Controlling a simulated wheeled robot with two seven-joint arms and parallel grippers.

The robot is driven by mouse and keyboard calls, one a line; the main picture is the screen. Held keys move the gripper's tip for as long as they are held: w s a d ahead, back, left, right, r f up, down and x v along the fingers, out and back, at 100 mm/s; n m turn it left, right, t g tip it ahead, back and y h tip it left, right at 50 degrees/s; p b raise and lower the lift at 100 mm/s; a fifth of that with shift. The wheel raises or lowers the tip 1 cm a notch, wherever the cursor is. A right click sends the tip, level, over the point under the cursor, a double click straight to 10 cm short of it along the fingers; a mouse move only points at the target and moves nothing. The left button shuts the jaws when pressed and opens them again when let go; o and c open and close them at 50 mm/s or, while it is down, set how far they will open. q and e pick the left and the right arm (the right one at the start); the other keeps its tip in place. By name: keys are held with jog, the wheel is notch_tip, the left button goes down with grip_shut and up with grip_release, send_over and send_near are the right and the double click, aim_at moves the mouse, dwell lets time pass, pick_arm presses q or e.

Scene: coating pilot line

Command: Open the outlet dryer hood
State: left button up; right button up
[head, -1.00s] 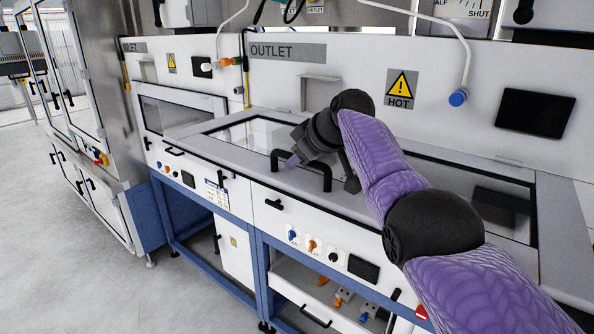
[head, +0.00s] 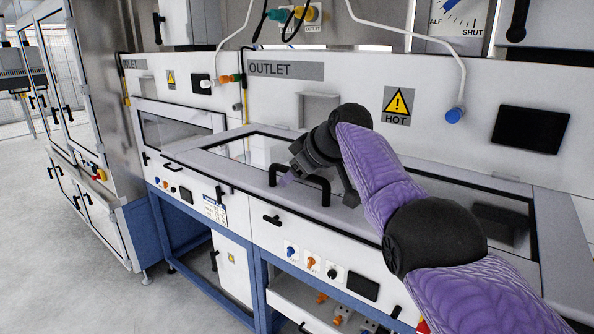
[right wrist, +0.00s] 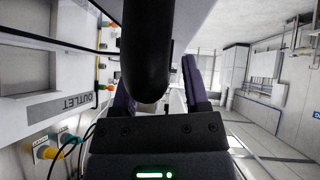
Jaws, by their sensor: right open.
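The outlet dryer hood (head: 228,174) is a grey-framed glass lid lying shut on the white machine, below the OUTLET sign. Its black bar handle (head: 325,190) stands up at the front edge. My arm covers part of the hood's glass. My left gripper is in neither view.
A HOT warning sign (head: 398,104) and a dark screen (head: 530,129) are on the back panel. Knobs and a small display (head: 363,287) are on the front panel below the hood. Open grey floor (head: 70,260) lies at the left.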

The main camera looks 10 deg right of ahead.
jog(key=s+d+r+b, duration=0.1)
jog(key=b, duration=0.5)
jog(key=shift+s+d+r, duration=0.1)
jog(key=shift+s, duration=0.3)
jog(key=b+v, duration=0.2)
jog(key=v, duration=0.5)
jog(key=shift+r, duration=0.4)
